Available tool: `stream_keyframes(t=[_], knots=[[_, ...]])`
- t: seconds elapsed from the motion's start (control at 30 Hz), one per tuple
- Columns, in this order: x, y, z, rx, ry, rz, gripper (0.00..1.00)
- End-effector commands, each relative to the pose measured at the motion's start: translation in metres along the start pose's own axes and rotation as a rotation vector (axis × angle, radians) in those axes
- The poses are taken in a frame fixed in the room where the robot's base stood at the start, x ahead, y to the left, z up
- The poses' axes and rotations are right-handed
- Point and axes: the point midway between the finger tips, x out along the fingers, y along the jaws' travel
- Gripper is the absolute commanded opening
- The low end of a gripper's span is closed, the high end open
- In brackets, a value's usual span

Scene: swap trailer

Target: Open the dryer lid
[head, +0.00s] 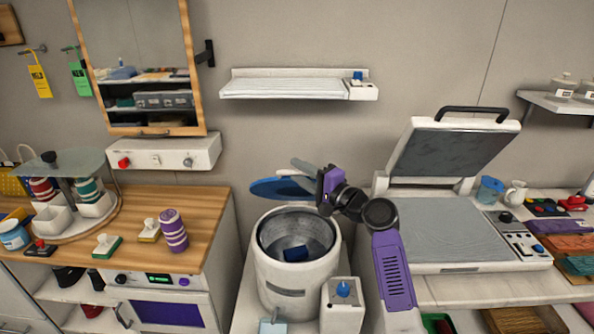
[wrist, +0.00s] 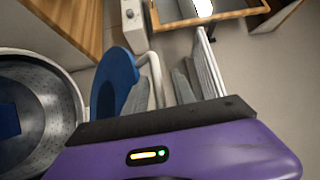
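The dryer (head: 297,285) is a white tub with an open round mouth. A dark blue thing (head: 296,253) lies inside. Its blue lid (head: 282,188) is raised off the mouth, tilted at the back. In the wrist view the lid (wrist: 115,82) stands beside the tub's rim (wrist: 75,105), with a pale bent bar (wrist: 153,72) next to it. My gripper (head: 302,168) is just above and behind the lid's right part, its fingers pointing left. Grey finger-like parts (wrist: 190,80) show right of the lid, apart from it; the finger gap is unclear. I see nothing held.
A press with a raised top (head: 450,150) stands right of the dryer. A wooden counter (head: 200,205) with a striped purple cup stack (head: 172,230) is at left. A wall shelf (head: 285,90) hangs above. A white box with a blue knob (head: 342,300) stands in front.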

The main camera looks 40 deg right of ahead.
Motion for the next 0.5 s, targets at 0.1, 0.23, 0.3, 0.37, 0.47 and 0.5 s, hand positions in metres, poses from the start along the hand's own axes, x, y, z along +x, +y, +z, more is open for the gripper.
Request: stream_keyframes(t=[0.1, 0.23, 0.3, 0.37, 0.47, 0.5], knots=[[-0.023, 0.003, -0.003, -0.001, 0.008, 0.000, 0.34], [-0.044, 0.002, -0.003, -0.001, 0.008, -0.001, 0.34], [-0.052, 0.001, -0.003, -0.001, 0.007, -0.003, 0.34], [-0.058, 0.000, -0.002, -0.002, 0.006, -0.003, 0.34], [-0.063, -0.001, -0.002, -0.001, 0.005, -0.004, 0.34], [-0.064, -0.002, -0.002, -0.001, 0.005, -0.005, 0.34]])
